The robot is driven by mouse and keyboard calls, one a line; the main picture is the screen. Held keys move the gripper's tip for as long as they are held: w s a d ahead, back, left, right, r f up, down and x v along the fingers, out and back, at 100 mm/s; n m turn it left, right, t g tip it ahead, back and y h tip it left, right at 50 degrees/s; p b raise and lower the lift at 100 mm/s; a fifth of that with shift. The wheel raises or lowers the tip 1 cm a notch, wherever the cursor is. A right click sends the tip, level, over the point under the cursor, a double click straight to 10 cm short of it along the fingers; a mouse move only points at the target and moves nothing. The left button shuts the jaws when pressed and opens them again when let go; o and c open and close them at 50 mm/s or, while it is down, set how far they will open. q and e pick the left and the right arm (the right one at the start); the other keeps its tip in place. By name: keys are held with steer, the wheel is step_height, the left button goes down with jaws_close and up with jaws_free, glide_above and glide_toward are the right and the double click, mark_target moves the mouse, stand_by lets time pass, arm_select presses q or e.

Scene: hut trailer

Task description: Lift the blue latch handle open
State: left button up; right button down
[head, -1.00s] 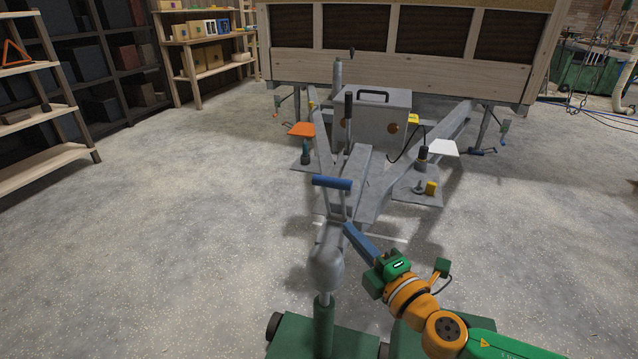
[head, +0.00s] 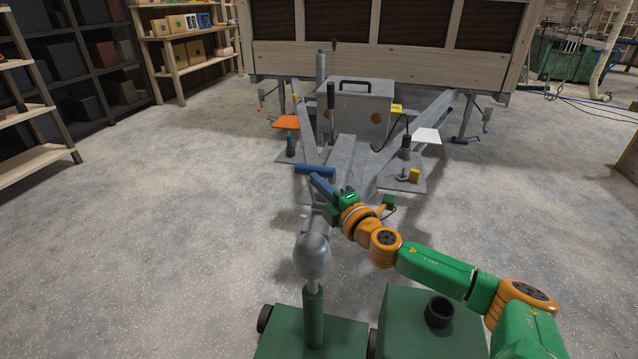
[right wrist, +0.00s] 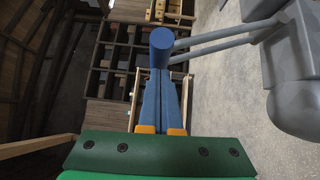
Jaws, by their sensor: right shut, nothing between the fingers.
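The blue latch handle (head: 318,170) is a crossbar near the front end of the grey trailer coupling (head: 312,255). In the right wrist view the blue latch handle (right wrist: 162,42) shows end-on, with two grey arms running right to the coupling. My right gripper (head: 314,178) has long blue fingers that are shut with nothing between them. Their tips are right at the handle; the right wrist view shows the fingers (right wrist: 160,75) ending just behind the bar's end. I cannot tell whether they touch it. My left gripper is not in view.
The grey drawbar (head: 340,150) runs back to a grey box (head: 355,108) and the wooden hut (head: 385,60). An orange pad (head: 286,122) and a white pad (head: 426,136) stand beside it. Shelves (head: 90,50) are at the left.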

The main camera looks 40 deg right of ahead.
steer(key=shift+w+d+r+p, duration=0.5)
steer(key=shift+d+r, duration=0.1)
steer(key=shift+r, duration=0.15)
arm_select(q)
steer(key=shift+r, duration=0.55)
arm_select(e)
steer(key=shift+w+d+r, duration=0.2)
steer(key=shift+d, duration=0.05)
